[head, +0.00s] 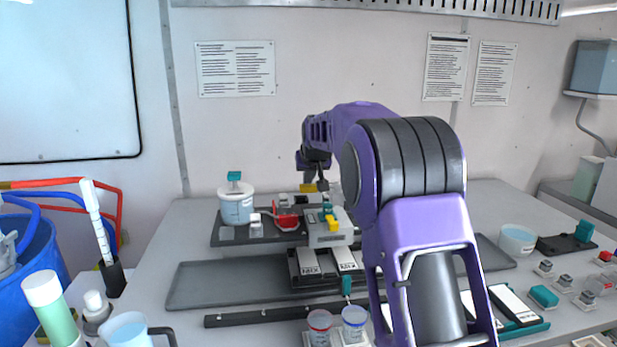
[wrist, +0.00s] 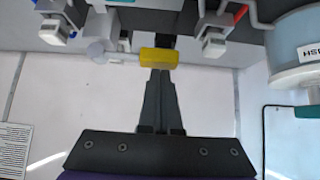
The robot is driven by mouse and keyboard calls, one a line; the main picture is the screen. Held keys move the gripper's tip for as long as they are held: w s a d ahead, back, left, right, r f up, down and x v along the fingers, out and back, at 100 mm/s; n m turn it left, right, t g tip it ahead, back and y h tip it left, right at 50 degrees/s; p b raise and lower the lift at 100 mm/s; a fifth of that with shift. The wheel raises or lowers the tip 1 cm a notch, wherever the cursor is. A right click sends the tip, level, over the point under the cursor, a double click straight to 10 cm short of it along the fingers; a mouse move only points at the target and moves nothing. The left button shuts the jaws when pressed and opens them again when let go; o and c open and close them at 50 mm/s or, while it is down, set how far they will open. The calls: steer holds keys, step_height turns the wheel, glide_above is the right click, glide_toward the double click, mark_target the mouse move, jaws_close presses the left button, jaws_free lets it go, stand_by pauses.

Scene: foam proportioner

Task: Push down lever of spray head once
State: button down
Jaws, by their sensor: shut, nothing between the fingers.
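A yellow block-shaped lever (head: 308,187) shows at the back of the raised grey platform in the head view. In the wrist view the yellow lever (wrist: 158,55) lies right at my fingertips, joined by a thin pale bar to a round pale grey part (wrist: 97,50) that looks like the spray head. My gripper (head: 322,186) is shut and empty, its tips beside the lever. In the wrist view my gripper (wrist: 160,72) ends at the lever's edge; I cannot tell whether they touch. My arm hides much of the spray head in the head view.
A clear tub with a teal knob (head: 236,206) stands left on the platform. A wall is close behind.

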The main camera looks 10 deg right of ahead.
mark_target(305, 192)
steer(key=shift+a+f+n+h+b, duration=0.25)
steer(key=shift+f+h+b, duration=0.2)
steer(key=shift+f, duration=0.15)
steer(key=shift+a+f+n+h+b, duration=0.25)
steer(key=shift+f+h+b, duration=0.2)
steer(key=shift+f, duration=0.15)
steer(key=shift+f+n+h+b, duration=0.3)
steer(key=shift+f+h+b, duration=0.35)
steer(key=shift+b, duration=0.25)
steer(key=shift+f, duration=0.3)
